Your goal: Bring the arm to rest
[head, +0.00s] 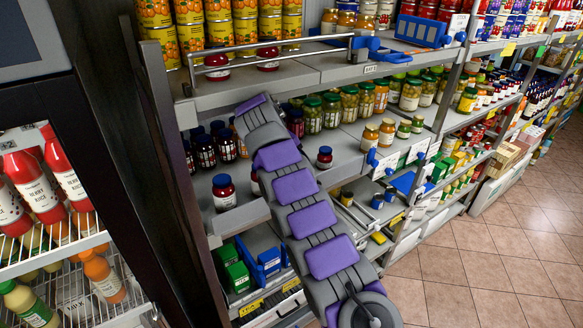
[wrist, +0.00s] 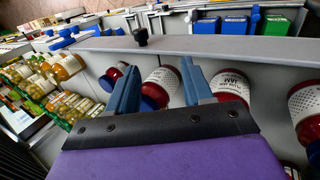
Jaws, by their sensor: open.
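My purple and grey arm (head: 300,190) reaches up from the bottom of the head view, in front of the grocery shelves and partly over the middle shelf. My gripper's fingers cannot be made out in the head view. In the wrist view my gripper (wrist: 160,66) is open, its two blue-grey fingers spread apart. A red jam jar with a dark blue lid (wrist: 163,80) shows in the gap between the fingers. I cannot tell how far beyond the fingertips it is, and nothing looks gripped. Another red jam jar (wrist: 230,84) shows just right of the right finger.
A red jar with a blue lid (head: 223,190) stands near the middle shelf's front edge, left of my arm. Another jar (head: 325,157) stands right of it. Above is an upper shelf (head: 270,82) with a metal rail. Open tiled floor (head: 490,250) lies to the right.

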